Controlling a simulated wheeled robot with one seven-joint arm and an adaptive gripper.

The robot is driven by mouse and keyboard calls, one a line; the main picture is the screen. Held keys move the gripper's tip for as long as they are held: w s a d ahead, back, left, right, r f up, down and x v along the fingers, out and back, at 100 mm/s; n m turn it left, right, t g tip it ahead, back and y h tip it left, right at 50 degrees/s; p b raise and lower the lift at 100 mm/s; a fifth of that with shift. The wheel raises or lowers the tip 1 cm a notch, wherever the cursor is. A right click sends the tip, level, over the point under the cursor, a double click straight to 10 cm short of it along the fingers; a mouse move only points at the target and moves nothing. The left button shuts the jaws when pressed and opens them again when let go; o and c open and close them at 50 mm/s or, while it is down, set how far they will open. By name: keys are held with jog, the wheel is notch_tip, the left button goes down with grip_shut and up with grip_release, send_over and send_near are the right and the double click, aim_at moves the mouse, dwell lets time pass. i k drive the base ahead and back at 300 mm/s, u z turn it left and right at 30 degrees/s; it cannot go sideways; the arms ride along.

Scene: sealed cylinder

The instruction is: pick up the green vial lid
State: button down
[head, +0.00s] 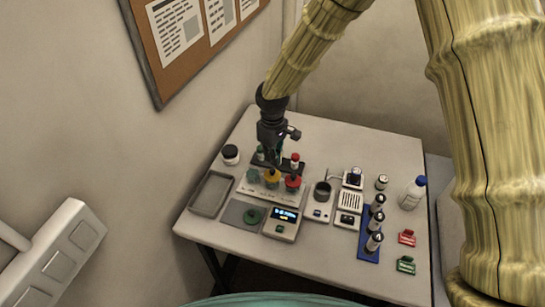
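Several small green things show, and I cannot tell for sure which is the green vial lid. A green-topped vial (260,152) stands in the dark rack at the back. A green piece (253,175) sits at the left of the pale block in front of it. My gripper (274,157) points down over the rack, just right of the green-topped vial. Its fingers are small and dark, so I cannot see their opening, whether they touch anything, or what is behind them.
A yellow-topped item (272,176) and orange-red item (292,182) stand close in front of my gripper. A red-topped vial (295,157) is to its right. A grey tray (211,193), a lit scale (283,223) and a blue rack (369,246) of dark vials crowd the table.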

aim_at(252, 216)
jog(key=k, duration=1)
